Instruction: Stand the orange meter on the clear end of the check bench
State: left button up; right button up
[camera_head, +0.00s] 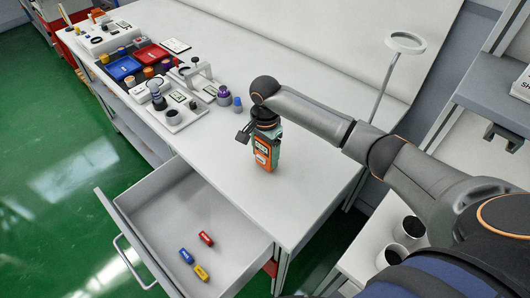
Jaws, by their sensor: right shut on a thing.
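The orange meter (262,153) is upright at the clear near end of the white check bench (305,190). My right gripper (262,128) is shut on the upper part of the meter, reaching it from above and the right. The gripper and wrist hide the meter's top. The meter's foot looks at or very close to the bench top; I cannot tell whether it touches. My left gripper is not in view.
An open drawer (150,200) with several small coloured blocks juts out below the bench front. Instruments, a red bin (151,54) and a blue bin (123,67) crowd the bench's far left. A ring lamp (405,43) stands at the back right. Bench top around the meter is bare.

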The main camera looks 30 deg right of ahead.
jog(key=shift+f, duration=0.15)
jog(key=o, duration=1.5)
jog(key=shift+f, duration=0.1)
notch_tip(320, 180, up, 12)
jog(key=shift+r, duration=0.15)
